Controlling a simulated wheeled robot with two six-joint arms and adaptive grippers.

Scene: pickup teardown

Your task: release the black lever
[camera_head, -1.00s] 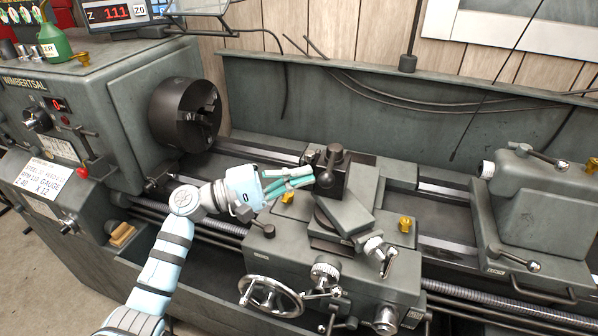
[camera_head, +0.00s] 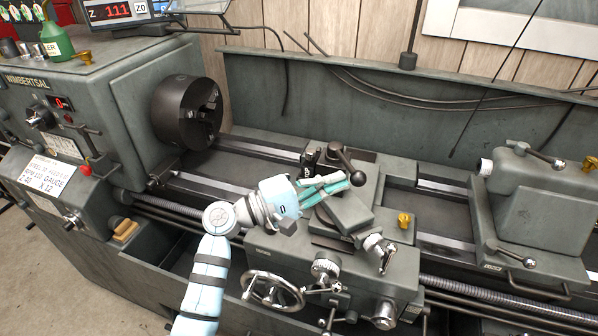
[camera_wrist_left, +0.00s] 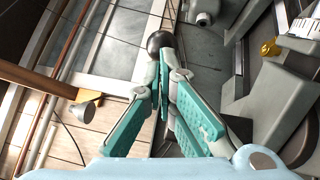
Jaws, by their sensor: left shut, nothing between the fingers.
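The black lever (camera_head: 346,165) is on the tool post of the lathe. It slants from its hub down and right to a round black knob (camera_head: 357,178). The knob also shows in the left wrist view (camera_wrist_left: 160,41), at the top centre just beyond my fingertips. My left gripper (camera_head: 341,186) reaches in from the left over the tool slide. Its teal-padded fingers are shut and empty, with the tips close beside the knob. I cannot tell whether they touch it. In the left wrist view the gripper (camera_wrist_left: 163,80) shows both fingers together. My right gripper is out of view.
The chuck (camera_head: 187,112) stands at the left and the tailstock (camera_head: 541,200) at the right. A handwheel (camera_head: 272,290) and a smaller crank (camera_head: 378,250) project at the front of the carriage. A yellow fitting (camera_head: 404,221) stands right of the tool slide.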

